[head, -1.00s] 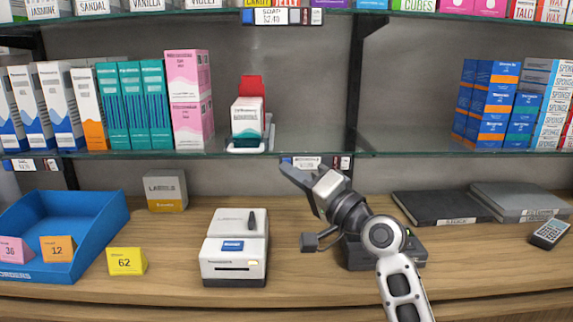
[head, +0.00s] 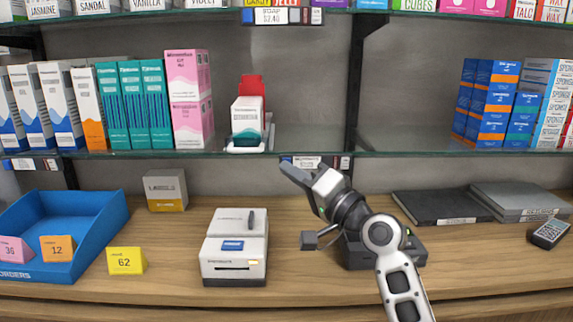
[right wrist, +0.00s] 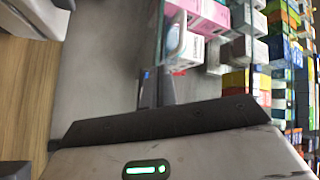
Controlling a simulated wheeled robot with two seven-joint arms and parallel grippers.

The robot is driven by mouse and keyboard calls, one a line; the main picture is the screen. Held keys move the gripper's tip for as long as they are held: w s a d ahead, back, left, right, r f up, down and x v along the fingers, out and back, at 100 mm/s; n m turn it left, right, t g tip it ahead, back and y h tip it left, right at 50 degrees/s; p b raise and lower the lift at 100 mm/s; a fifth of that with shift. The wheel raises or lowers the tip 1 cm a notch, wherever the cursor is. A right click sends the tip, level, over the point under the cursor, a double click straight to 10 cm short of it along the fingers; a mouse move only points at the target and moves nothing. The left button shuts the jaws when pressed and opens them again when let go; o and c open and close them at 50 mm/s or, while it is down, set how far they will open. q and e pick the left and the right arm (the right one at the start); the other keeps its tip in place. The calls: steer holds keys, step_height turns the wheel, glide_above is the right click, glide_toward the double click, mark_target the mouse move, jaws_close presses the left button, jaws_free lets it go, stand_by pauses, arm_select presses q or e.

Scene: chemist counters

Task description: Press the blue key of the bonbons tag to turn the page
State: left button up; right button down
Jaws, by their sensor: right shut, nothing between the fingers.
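A shelf tag (head: 308,162) sits on the front edge of the lower glass shelf. It has a pale display with dark and blue parts at its left end and dark and red parts at its right end. Its lettering is too small to read, so I cannot tell whether it is the bonbons tag. My right gripper (head: 284,168) is shut and empty, its tips pointing up and left just below the tag's left end. I cannot tell whether they touch it. In the right wrist view the fingers (right wrist: 168,90) appear beside a small blue patch. My left gripper is out of view.
Another tag (head: 281,16) hangs on the upper shelf edge, and one (head: 32,165) at the far left. A label printer (head: 234,262) and blue tray (head: 85,255) stand on the counter.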

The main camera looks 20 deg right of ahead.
steer(key=shift+w+d, duration=0.1)
steer(key=shift+w, duration=0.15)
steer(key=shift+w+d, duration=0.1)
steer(key=shift+w, duration=0.35)
stand_by(0.6)
steer(key=shift+s+r, duration=0.1)
steer(key=shift+s+a, duration=0.2)
steer(key=shift+s, duration=0.55)
steer(key=shift+s, duration=0.1)
steer(key=s+p, duration=0.1)
steer(key=s, duration=0.1)
steer(key=s+a+p, duration=0.1)
steer(key=s, duration=0.1)
steer(key=shift+s+a, duration=0.2)
steer(key=shift+s, duration=0.15)
stand_by(0.5)
